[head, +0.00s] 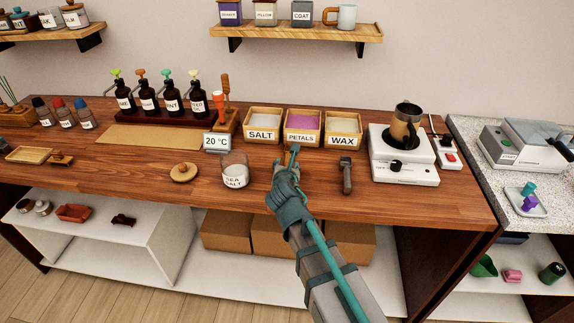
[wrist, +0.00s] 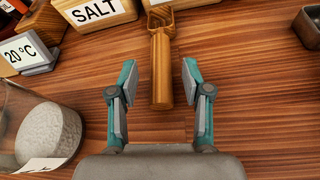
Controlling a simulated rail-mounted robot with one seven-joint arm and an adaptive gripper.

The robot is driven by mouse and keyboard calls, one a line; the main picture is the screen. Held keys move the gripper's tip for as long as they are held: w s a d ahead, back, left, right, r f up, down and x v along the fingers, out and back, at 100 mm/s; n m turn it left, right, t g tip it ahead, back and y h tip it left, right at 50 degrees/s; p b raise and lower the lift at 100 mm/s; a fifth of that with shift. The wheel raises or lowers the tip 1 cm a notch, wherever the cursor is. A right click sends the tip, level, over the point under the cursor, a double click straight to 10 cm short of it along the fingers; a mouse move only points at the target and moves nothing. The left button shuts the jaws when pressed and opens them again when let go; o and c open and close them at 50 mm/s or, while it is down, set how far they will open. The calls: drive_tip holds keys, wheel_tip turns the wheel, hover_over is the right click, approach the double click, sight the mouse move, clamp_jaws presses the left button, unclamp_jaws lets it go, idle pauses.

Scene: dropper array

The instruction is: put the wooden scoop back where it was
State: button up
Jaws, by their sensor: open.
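The light wooden scoop (wrist: 161,75) lies on the wooden counter in the wrist view, its round handle toward me and its bowl at the top edge. My gripper (wrist: 159,82) is open, with one finger on each side of the handle in the picture. I cannot tell how far above the handle the fingers are. In the head view my gripper (head: 287,160) is over the counter in front of the petals box (head: 303,136) and mostly hides the scoop.
The salt box (head: 263,135) and wax box (head: 342,140) flank the petals box. The sea salt jar (head: 235,172) and temperature sign (head: 217,143) stand left of my gripper. Counter between is clear.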

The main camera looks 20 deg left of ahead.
drive_tip(key=v, duration=1)
drive_tip(key=shift+r+b, duration=0.1)
drive_tip(key=shift+b, duration=0.2)
